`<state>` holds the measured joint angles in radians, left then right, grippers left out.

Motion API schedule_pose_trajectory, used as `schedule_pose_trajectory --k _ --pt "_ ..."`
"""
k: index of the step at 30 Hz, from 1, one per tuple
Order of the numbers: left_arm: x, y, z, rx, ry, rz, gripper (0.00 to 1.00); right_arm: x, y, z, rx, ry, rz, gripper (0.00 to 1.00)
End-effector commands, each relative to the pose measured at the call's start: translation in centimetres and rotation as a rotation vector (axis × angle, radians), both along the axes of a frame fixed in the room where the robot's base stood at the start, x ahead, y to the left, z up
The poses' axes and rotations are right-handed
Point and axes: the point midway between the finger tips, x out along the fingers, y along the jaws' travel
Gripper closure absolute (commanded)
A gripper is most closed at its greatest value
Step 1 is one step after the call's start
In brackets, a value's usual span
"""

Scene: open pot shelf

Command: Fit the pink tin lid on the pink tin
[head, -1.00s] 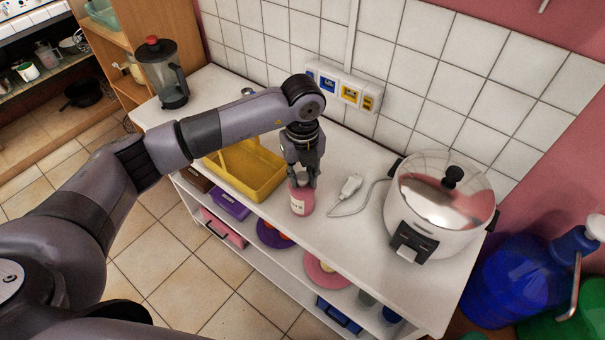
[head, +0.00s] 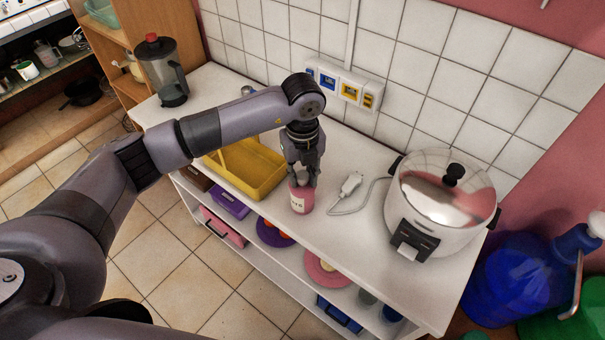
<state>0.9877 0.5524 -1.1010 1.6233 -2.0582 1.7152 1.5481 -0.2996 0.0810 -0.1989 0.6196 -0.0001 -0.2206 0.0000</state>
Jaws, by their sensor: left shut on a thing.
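The pink tin (head: 301,202) stands upright on the white shelf top, with a pale label on its side. My left gripper (head: 302,183) points down right at the top of the tin. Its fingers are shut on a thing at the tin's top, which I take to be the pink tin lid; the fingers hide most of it. I cannot tell whether the lid is seated on the rim. My right gripper is not in view.
A yellow tray (head: 262,180) stands left of the tin. A white plug with its cable (head: 350,187) lies just right of it. A large rice cooker (head: 437,205) stands further right, and a blender (head: 165,75) at the far left end. White tiled wall behind.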

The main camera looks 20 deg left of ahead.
Motion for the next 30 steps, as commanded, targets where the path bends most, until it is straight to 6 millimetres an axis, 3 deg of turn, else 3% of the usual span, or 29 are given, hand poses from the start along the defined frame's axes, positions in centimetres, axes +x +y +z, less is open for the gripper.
schedule_pose_trajectory --k 7,8,18,30 --pt "-0.06 0.02 -0.17 0.001 0.002 0.0 1.0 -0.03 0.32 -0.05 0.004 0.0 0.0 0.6" --pt "-0.07 0.01 -0.17 0.001 0.002 0.0 0.73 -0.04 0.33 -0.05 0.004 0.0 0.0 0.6" --pt "-0.1 0.02 -0.22 0.001 0.003 0.0 0.51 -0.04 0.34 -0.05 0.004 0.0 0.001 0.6" --pt "0.03 -0.03 0.71 -0.001 -0.001 0.0 0.51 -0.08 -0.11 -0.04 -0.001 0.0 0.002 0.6"
